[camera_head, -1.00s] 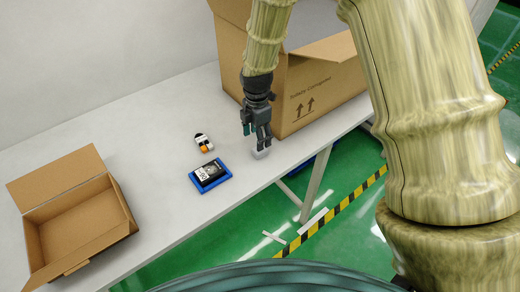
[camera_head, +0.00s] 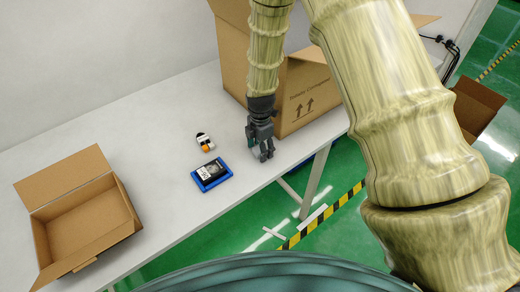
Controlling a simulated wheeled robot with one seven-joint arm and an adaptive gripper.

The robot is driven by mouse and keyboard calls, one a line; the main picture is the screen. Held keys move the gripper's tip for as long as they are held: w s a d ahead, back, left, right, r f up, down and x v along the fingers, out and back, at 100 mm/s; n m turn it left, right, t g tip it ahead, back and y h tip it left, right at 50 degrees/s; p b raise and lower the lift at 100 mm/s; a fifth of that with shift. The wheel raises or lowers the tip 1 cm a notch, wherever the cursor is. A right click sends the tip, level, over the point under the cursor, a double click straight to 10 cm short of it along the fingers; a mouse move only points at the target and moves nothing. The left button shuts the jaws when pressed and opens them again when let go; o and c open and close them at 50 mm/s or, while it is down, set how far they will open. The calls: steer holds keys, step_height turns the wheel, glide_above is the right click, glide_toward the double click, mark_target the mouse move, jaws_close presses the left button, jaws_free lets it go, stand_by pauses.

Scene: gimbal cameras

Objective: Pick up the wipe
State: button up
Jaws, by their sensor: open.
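My gripper (camera_head: 263,154) is open and points down close above the white table, in front of the large cardboard box. A small pale grey item, perhaps the wipe, showed under its fingertips before; now the fingers hide it almost wholly, and I cannot tell whether they touch it. No other thing in view is clearly a wipe.
A blue tray (camera_head: 226,177) with a black-and-white item (camera_head: 210,172) lies left of my gripper. A small white, black and orange object (camera_head: 205,143) lies behind it. An open cardboard box (camera_head: 120,227) stands at left, a large box (camera_head: 308,100) behind. The table's (camera_head: 165,150) front edge is close.

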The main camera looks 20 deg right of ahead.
mark_target(259, 151)
steer(key=c, duration=0.9)
steer(key=shift+r+b, duration=0.65)
steer(key=shift+r, duration=0.25)
steer(key=shift+s+a+r+b, duration=0.2)
steer(key=shift+r+b, duration=0.1)
steer(key=shift+r, duration=0.05)
steer(key=shift+s+a+r+b, duration=0.15)
steer(key=shift+r+b, duration=0.15)
steer(key=shift+r, duration=0.05)
steer(key=s+a+b, duration=0.1)
steer(key=s+a, duration=0.2)
steer(key=s, duration=0.1)
steer(key=s+a+r+b, duration=0.1)
steer(key=s+a, duration=0.2)
steer(key=s+a+b, duration=0.2)
steer(key=s+a, duration=0.1)
steer(key=s, duration=0.1)
steer(key=shift+s+a+r, duration=0.3)
steer(key=shift+r, duration=0.05)
steer(key=shift+o, duration=0.4)
